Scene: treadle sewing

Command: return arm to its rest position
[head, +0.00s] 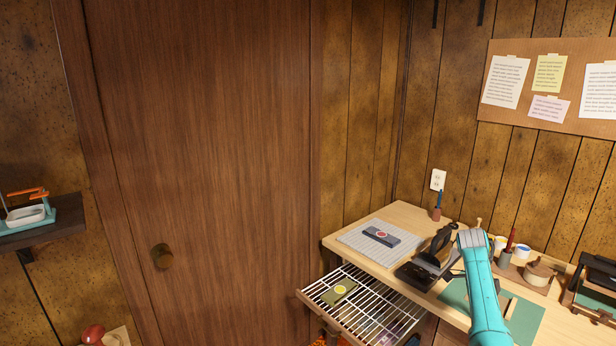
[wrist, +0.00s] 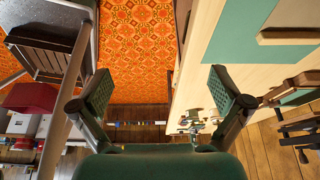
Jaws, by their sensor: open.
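My gripper (wrist: 165,97) is open, with its two dark padded fingers spread wide and nothing between them in the wrist view. Beyond the fingers I see orange patterned floor covering (wrist: 140,45) and the pale edge of a work table (wrist: 198,75). In the head view my teal arm reaches up from the bottom right over the wooden table (head: 400,222). Its end is near dark equipment on the table, and I cannot clearly make out the fingers there.
A wire rack (head: 358,312) sticks out below the table's left edge, with an olive packet (head: 340,291) on it. A grey mat (head: 356,241) bears a dark box (head: 381,236). Cups, a rack and a green mat (head: 527,321) surround my arm. A wooden door (head: 215,150) stands left.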

